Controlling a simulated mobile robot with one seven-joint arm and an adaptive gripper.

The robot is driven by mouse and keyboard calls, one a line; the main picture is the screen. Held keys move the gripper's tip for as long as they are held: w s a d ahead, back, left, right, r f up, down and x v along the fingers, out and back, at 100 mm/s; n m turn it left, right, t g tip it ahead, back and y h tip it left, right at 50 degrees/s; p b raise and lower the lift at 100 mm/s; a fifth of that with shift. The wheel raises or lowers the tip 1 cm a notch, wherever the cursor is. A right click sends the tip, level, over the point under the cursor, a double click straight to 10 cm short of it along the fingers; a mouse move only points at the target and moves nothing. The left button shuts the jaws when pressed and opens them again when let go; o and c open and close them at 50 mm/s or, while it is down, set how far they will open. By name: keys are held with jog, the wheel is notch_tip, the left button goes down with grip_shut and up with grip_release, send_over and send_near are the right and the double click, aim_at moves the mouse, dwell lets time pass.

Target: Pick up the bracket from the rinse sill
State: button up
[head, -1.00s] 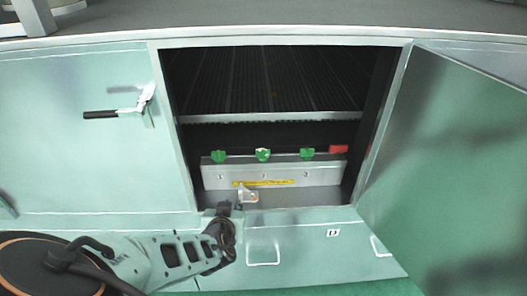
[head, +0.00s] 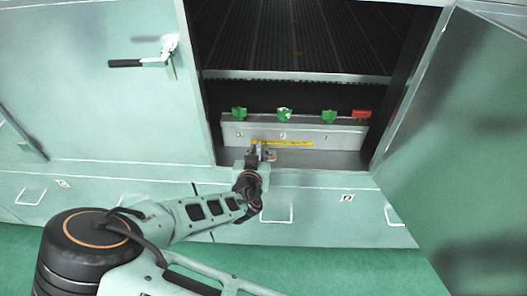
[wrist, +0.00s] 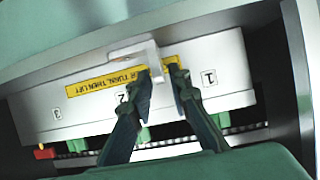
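The bracket (wrist: 132,52) is a small pale metal angled piece at the front of the rinse sill (head: 344,160), inside the open cabinet. In the head view it is largely hidden by my gripper (head: 262,152), with an orange-marked bit showing at the right. In the wrist view my gripper (wrist: 160,73) has its two dark fingers apart, with the bracket's upright part between or just beyond the tips. A narrow gap shows beside the right finger. I see no clear firm contact.
Behind the bracket stands a grey numbered block (head: 340,136) with green knobs (head: 284,115), a red piece (head: 361,114) and a yellow label (head: 300,143). A ribbed rack (head: 300,40) lies above. The open door (head: 460,150) stands at right; a handled door (head: 100,90) is at left.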

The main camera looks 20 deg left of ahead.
jog(key=shift+x, duration=1.7)
jog(key=shift+d, duration=0.1)
jog(key=shift+c, duration=0.5)
grip_shut()
jog(key=shift+r, duration=0.1)
